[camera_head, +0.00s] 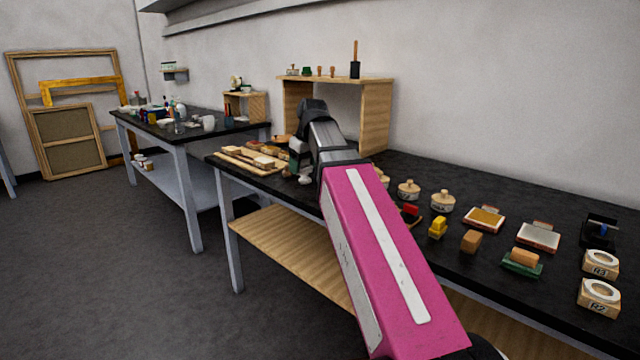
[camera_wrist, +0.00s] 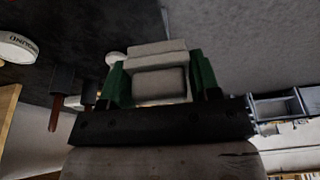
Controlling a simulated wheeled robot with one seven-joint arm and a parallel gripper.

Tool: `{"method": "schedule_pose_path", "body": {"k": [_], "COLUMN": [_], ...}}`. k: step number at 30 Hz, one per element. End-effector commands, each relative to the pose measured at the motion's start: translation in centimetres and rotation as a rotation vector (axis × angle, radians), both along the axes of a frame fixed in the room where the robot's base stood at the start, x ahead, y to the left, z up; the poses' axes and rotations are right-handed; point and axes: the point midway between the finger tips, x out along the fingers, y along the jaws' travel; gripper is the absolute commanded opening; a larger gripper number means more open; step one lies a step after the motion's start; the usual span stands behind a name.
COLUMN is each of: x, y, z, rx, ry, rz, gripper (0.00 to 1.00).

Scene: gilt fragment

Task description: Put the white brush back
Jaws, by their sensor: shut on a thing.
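My gripper (camera_head: 298,160) is over the far left part of the near black table, seen from behind past my pink arm. In the wrist view my gripper (camera_wrist: 160,74) has a green finger on each side of a pale, blocky thing, the white brush (camera_wrist: 159,86), and is shut on it. In the head view the gripper body and arm mostly hide the brush; a small whitish patch shows below the gripper. I cannot tell whether the brush touches the table.
A wooden board with blocks (camera_head: 240,160) lies left of my gripper. A wooden shelf (camera_head: 372,110) with small tools on top stands behind it. Lidded pots (camera_head: 442,203), pads (camera_head: 538,238), small blocks (camera_head: 471,241) and ring-topped holders (camera_head: 600,297) spread across the table's right.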

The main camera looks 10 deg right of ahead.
Motion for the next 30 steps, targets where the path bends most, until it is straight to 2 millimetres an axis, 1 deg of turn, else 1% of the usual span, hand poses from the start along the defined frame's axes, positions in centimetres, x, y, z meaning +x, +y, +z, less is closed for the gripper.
{"method": "schedule_pose_path", "body": {"k": [2,5,8,18,21,25,30], "x": [0.1,0.6,1.7,6.3,7.2,7.8,7.9], "y": [0.2,-0.2,-1.3,-6.3,-7.3,-8.1,-8.2], "z": [0.6,0.4,-0.5,-4.5,-5.4,-6.0,-6.8], "rx": [0.0,0.0,0.0,0.0,0.001,0.001,0.001], "ry": [-0.001,0.0,0.0,0.0,0.0,-0.002,-0.001], "rz": [0.02,0.028,0.028,0.026,0.026,0.028,0.028], "gripper": [0.35,0.35,0.35,0.35,0.35,0.35,0.35]}}
